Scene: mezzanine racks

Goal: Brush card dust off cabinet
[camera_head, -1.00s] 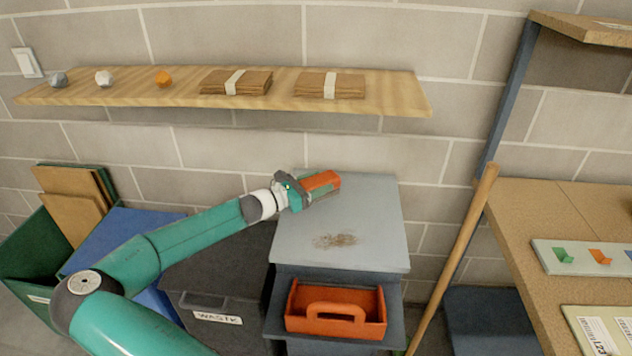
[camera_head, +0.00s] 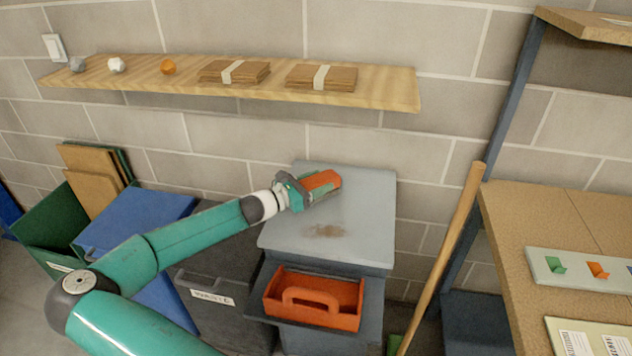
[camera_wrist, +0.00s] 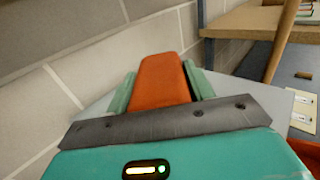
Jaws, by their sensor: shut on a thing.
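The grey cabinet (camera_head: 370,222) stands against the block wall. A patch of brown card dust (camera_head: 325,231) lies on its top, toward the front. My gripper (camera_head: 318,188) is over the back left part of the cabinet top, behind the dust. It is shut on an orange block-shaped thing (camera_head: 322,181), which also shows between the fingers in the wrist view (camera_wrist: 160,82). I cannot see bristles, nor tell whether the held thing touches the cabinet top.
An orange handled tray (camera_head: 346,316) sits on the cabinet's lower ledge. A dark labelled bin (camera_head: 232,325) and a blue box (camera_head: 165,215) stand left. A wooden pole (camera_head: 440,260) leans right, beside a workbench (camera_head: 510,255). A wooden shelf (camera_head: 390,92) hangs above.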

